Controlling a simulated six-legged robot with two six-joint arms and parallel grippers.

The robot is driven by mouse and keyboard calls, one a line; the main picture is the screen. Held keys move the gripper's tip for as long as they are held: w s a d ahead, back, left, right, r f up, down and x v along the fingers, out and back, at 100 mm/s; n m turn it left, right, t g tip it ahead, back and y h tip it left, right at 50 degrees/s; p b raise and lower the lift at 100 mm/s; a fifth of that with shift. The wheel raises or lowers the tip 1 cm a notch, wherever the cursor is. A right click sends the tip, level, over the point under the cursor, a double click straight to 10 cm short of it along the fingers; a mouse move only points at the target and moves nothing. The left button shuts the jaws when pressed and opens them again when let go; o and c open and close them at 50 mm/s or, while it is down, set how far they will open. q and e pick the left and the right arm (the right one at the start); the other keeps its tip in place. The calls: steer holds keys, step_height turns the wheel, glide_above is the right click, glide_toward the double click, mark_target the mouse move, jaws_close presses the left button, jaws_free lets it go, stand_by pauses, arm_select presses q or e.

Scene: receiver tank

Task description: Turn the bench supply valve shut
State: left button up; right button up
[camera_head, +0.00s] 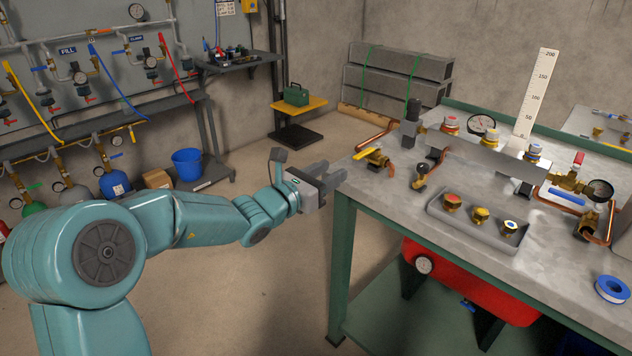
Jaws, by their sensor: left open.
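A workbench (385,213) with a grey top and green frame stands at the right. A brass valve with a yellow lever (367,153) sits near the bench's left edge, joined to a copper pipe (378,134). It looks like the supply valve, though no label on it is readable. Further right on the bench are a brass valve with a blue lever (566,196) and a red-handled fitting (578,159). My left gripper (335,179) is open and empty at the bench's left edge, left of and slightly below the yellow lever in the picture, apart from it. My right gripper is out of view.
A tray (463,228) with several brass fittings, gauges (481,124), a ruler plate (536,92) and a blue tape roll (612,289) are on the bench. A red tank (440,268) is underneath. The bench's front left top is clear. Floor to the left is open.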

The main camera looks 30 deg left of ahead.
arm_select(q)
steer(key=s, duration=0.4)
steer(key=shift+a, duration=0.3)
steer(key=shift+w, duration=0.1)
steer(key=s+d+f+m+g+h, duration=0.1)
steer(key=s+d+f+m+g, duration=0.25)
steer(key=f, duration=0.55)
steer(key=s+d+f+m+g+h, duration=0.1)
steer(key=s+d+f+m+g, duration=0.3)
steer(key=f, duration=0.5)
steer(key=s+d+f+m+g+h, duration=0.1)
steer(key=s+d+f+m+g, duration=0.1)
steer(key=d+f+m+g, duration=0.5)
steer(key=s+d+f+m+g+y, duration=0.1)
steer(key=s+d+f+m, duration=0.2)
steer(key=s+f+m, duration=0.6)
steer(key=s+d+f+m+g+y, duration=0.2)
steer(key=s+d+f+m, duration=0.1)
steer(key=s+f+m, duration=0.55)
step_height(320, 180, up, 16)
steer(key=d+p, duration=0.1)
steer(key=p, duration=1.6)
steer(key=shift+s+f+h, duration=0.25)
steer(key=shift+s+h, duration=0.1)
steer(key=shift+h, duration=0.05)
